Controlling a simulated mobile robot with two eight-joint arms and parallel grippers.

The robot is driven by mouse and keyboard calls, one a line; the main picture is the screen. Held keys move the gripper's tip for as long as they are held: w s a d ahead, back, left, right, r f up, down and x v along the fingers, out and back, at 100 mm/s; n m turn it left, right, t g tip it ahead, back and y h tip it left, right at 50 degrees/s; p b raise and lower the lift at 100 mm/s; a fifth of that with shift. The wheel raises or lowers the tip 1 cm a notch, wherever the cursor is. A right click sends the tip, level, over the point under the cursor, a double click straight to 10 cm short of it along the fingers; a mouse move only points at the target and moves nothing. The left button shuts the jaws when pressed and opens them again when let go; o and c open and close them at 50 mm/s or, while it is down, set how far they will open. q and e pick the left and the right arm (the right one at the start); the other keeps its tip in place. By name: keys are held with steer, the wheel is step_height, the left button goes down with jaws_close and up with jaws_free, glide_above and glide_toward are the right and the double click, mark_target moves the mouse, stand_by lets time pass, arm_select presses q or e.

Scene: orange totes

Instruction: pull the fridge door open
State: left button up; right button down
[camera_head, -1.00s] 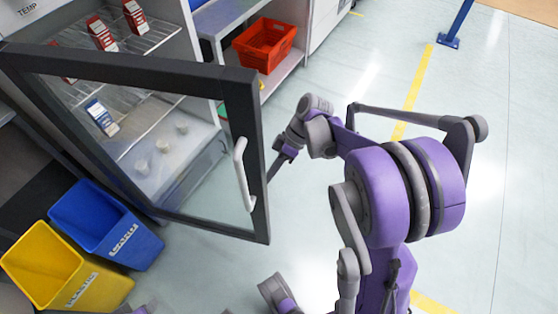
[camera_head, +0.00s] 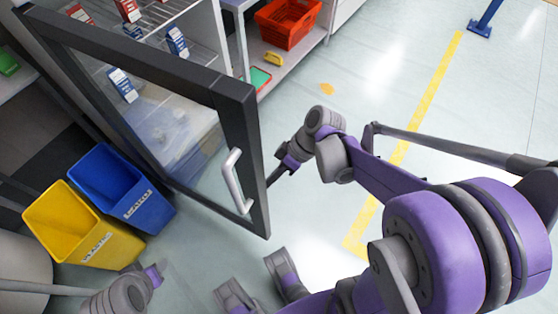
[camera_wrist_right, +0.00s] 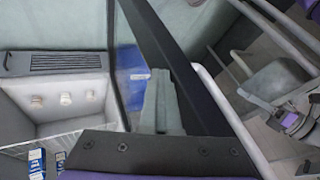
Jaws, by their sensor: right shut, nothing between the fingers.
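The fridge door (camera_head: 258,150) is a glass panel in a dark frame and stands ajar, swung out from the fridge. Its pale handle (camera_head: 235,182) is on the outer face near the free edge. My right gripper (camera_head: 274,178) is shut and empty, beside that free edge. In the right wrist view, the shut fingers (camera_wrist_right: 160,105) lie on the inner side of the door frame (camera_wrist_right: 165,50), with the handle (camera_wrist_right: 225,115) on the other side. I cannot tell whether they touch the door. At lower left, part of my left arm shows, but no left fingers are visible.
A blue bin (camera_head: 150,208) and a yellow bin (camera_head: 112,246) stand on the floor left of the door. A red basket (camera_head: 290,22) sits on a low shelf behind it. Cartons (camera_head: 122,85) stand inside the fridge. Floor right of the door is mostly clear.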

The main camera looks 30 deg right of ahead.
steer(key=s+a+p, duration=0.1)
steer(key=s+a, duration=0.4)
steer(key=a, duration=0.3)
steer(key=shift+a, duration=0.3)
steer(key=p+v, duration=0.3)
steer(key=v, duration=0.8)
steer(key=shift+p, duration=0.3)
steer(key=shift+s+a, duration=0.1)
